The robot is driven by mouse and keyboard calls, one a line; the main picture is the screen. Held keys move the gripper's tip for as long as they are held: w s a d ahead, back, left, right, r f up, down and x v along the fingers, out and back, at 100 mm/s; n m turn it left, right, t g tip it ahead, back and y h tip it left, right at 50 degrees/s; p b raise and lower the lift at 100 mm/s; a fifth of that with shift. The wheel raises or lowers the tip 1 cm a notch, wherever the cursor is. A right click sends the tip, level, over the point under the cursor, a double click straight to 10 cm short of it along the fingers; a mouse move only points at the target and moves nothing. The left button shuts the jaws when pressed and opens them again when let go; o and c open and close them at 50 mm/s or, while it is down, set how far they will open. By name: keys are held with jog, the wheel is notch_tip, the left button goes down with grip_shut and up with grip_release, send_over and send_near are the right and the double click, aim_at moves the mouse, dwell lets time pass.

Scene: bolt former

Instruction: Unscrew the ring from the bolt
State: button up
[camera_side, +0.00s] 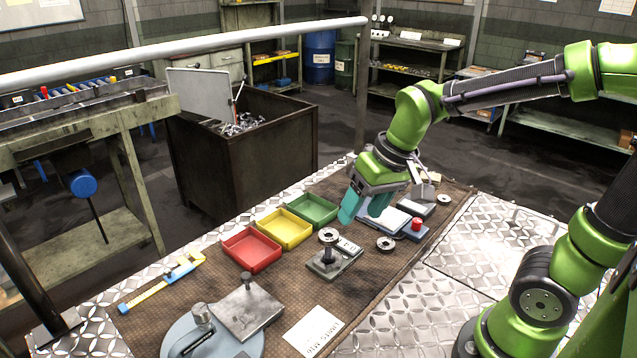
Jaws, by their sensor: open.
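A dark bolt (327,254) stands upright on a small metal base plate (345,264) on the brown mat. The ring's exact fit on the thread is too small to tell.
Red (251,249), yellow (284,229) and green (313,209) trays stand left of and behind the bolt. A loose ring (386,243) lies to its right. A scale with a red button (417,224) is near my gripper.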

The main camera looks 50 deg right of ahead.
aim_at(329, 229)
jog(key=w+f+g, duration=0.1)
jog(key=w+f, duration=0.1)
jog(key=w+f+n+g, duration=0.1)
jog(key=w+f, duration=0.1)
jog(key=w, duration=0.1)
jog(key=w+d+f+n+g+h, duration=0.1)
jog(key=w+f, duration=0.1)
jog(key=shift+w+d+f, duration=0.1)
jog(key=shift+w+f, duration=0.2)
jog(key=shift+f, duration=0.1)
jog(key=shift+w+d+n+g+h, duration=0.2)
jog(key=shift+w+n, duration=0.1)
jog(key=shift+w, duration=0.25)
jog(key=shift+w+d+n+g+h, duration=0.15)
jog(key=shift+w+n, duration=0.15)
jog(key=shift+w, duration=0.2)
jog(key=shift+s, duration=0.1)
jog(key=shift+f, duration=2.2)
